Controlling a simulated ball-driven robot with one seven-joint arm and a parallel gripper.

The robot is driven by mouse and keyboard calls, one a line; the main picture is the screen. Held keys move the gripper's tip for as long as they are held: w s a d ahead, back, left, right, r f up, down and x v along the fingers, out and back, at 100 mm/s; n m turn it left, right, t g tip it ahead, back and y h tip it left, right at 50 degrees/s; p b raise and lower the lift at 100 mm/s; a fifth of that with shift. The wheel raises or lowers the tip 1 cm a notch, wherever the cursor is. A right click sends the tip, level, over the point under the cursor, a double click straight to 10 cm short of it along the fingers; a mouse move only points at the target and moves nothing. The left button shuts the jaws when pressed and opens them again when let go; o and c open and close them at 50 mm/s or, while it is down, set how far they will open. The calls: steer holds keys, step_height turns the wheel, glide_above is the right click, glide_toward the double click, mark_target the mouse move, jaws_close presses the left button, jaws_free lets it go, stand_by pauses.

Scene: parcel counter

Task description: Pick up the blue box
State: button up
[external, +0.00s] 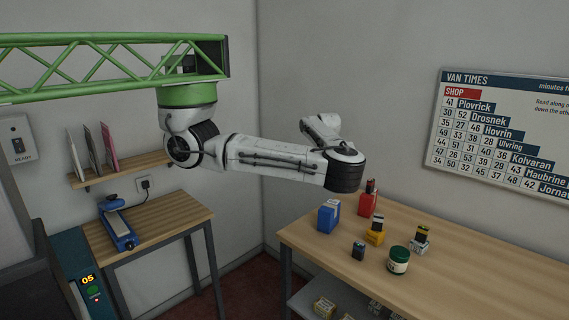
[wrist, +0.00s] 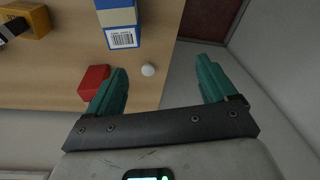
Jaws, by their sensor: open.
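The blue box (external: 328,217) stands on the wooden counter, near its back left corner, in the external view. In the wrist view the blue box (wrist: 119,17) is at the top, with a pale band and a white barcode label. My gripper (wrist: 160,66) is open, its two teal fingers wide apart with nothing held between them. The blue box lies beyond the left fingertip, apart from both fingers. In the external view my gripper cannot be made out behind the arm.
A red box (external: 367,205) stands behind the blue box; a red block (wrist: 94,82) shows by the left finger. A yellow box (external: 375,238), a small dark box (external: 358,251) and a green jar (external: 398,261) share the counter. A white round thing (wrist: 148,70) lies near the counter edge.

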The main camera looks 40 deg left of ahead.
steer(key=m+g+h, duration=0.1)
steer(key=m, duration=0.1)
glide_toward(330, 206)
steer(key=shift+a+f, duration=0.2)
steer(key=shift+f, duration=0.05)
step_height(330, 206, down, 10)
steer(key=shift+w+f+p, duration=0.1)
steer(key=shift+p, duration=0.25)
steer(key=shift+c, duration=0.4)
steer(key=c, duration=1.1)
steer(key=shift+c, duration=0.2)
